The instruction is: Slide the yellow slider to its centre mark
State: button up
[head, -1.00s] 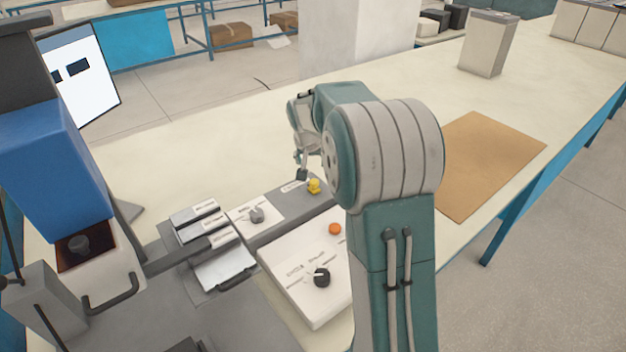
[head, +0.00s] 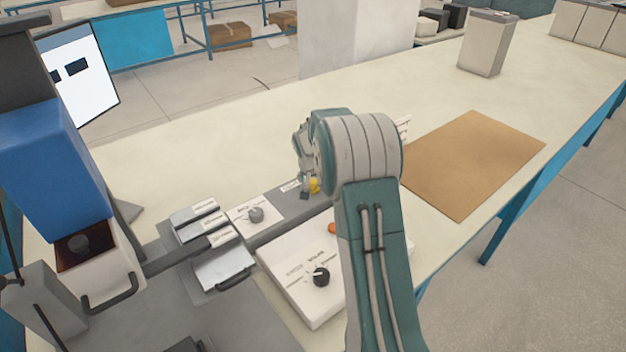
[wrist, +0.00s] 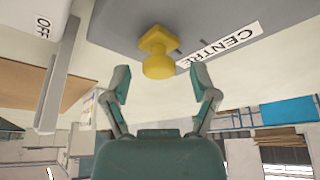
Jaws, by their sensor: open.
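The yellow slider (wrist: 157,52) is a knob on a square base on a grey panel (wrist: 120,18). In the wrist view a white label reading CENTRE (wrist: 220,44) lies to its right, with a dark mark line near the label's edge. The slider sits to the left of that mark. My gripper (wrist: 158,78) is open, with its two fingertips on either side of the knob's near end and a gap to each. In the head view the slider (head: 314,185) is partly hidden behind my gripper (head: 304,192).
A grey dial (head: 255,214) sits left of the slider's panel. A white box with a black knob (head: 321,276) and an orange button (head: 332,228) stands in front. A brown mat (head: 475,160) lies to the right.

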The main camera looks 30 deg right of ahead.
grip_shut()
jog(key=shift+s+a, duration=0.2)
jog(key=shift+a, duration=0.5)
jog(key=shift+s+a, duration=0.15)
jog(key=shift+a, duration=0.5)
jog(key=shift+f, duration=0.1)
grip_release()
jog(key=shift+r, duration=0.2)
jog(key=v, duration=1.1)
jog(key=shift+r, duration=0.25)
jog(key=shift+s+a, duration=0.1)
jog(key=shift+a, duration=0.05)
